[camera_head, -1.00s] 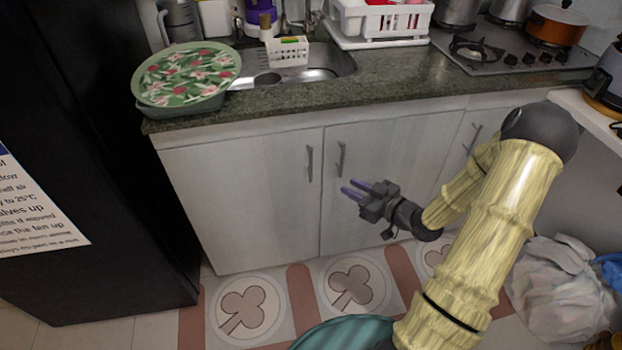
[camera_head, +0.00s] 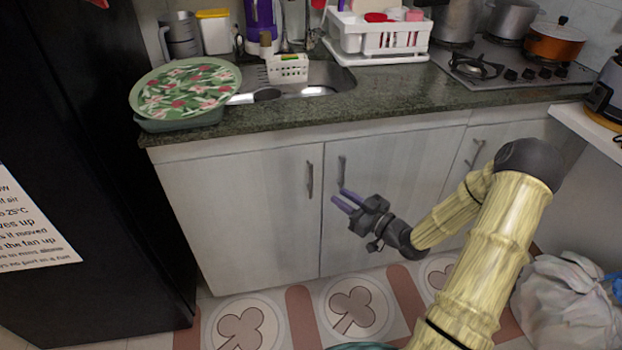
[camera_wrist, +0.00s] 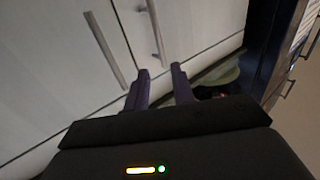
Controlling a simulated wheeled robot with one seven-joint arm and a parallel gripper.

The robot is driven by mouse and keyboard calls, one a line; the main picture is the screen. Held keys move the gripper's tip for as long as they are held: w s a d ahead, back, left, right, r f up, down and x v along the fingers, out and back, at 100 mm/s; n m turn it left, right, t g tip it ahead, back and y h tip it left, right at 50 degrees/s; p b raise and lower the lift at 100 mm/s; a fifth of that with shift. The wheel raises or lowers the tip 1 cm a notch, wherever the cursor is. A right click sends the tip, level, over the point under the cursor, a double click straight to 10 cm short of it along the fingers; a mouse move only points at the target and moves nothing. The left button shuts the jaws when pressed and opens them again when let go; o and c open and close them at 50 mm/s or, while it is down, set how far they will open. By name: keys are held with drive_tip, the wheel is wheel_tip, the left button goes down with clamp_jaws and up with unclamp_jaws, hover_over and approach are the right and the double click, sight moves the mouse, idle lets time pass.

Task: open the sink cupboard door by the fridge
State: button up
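The sink cupboard door by the fridge (camera_head: 240,215) is pale and shut, with an upright bar handle (camera_head: 309,179) near its right edge. In the wrist view, which looks turned over, that handle (camera_wrist: 155,32) is the right one of two. The neighbouring door (camera_head: 390,170) is also shut; its handle (camera_head: 341,171) stands just right of the seam. My gripper (camera_head: 339,194) is open and empty, its two purple fingers pointing left. It is in front of the neighbouring door, a little right of and below the near-fridge handle. In the wrist view the fingers (camera_wrist: 157,76) are apart and touch no handle.
The black fridge (camera_head: 80,130) stands at the left. A green flowered tray (camera_head: 185,88) sits on the dark counter (camera_head: 290,112) by the sink (camera_head: 320,80). A white plastic bag (camera_head: 568,300) lies on the floor at right. The floor before the near-fridge door is clear.

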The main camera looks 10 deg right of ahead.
drive_tip(key=b, duration=0.1)
hover_over(311, 192)
drive_tip(key=shift+w, duration=0.3)
drive_tip(key=shift+c, duration=0.5)
clamp_jaws()
